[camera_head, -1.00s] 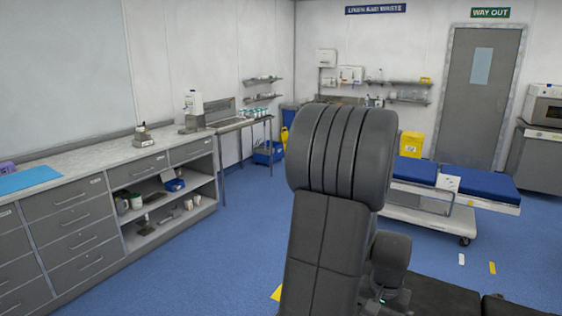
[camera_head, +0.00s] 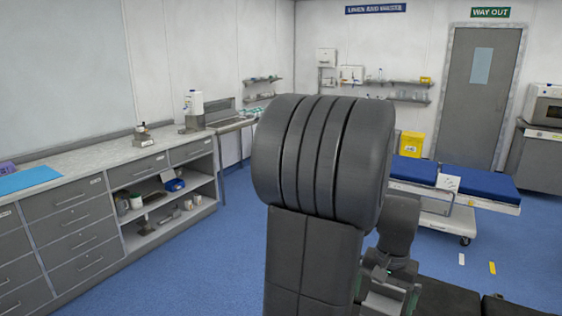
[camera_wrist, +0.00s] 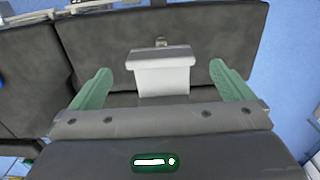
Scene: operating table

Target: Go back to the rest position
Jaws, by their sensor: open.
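My gripper (camera_wrist: 160,69) shows in the wrist view with its two green fingers spread wide apart. It is open, and nothing is clamped between the fingers. A pale grey box-like piece (camera_wrist: 162,78) shows between them, beyond the gripper's front edge; I cannot tell if it touches anything there. Behind it is the dark padded operating table (camera_wrist: 100,45), which also shows at the bottom right of the head view (camera_head: 450,302). In the head view my dark arm fills the middle.
A grey counter (camera_head: 95,168) with drawers and open shelves runs along the left. A blue-padded trolley (camera_head: 480,183) stands at the right, near a yellow bin (camera_head: 411,145) and a grey door (camera_head: 482,100). Blue floor (camera_head: 190,265) is clear between the counter and my arm.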

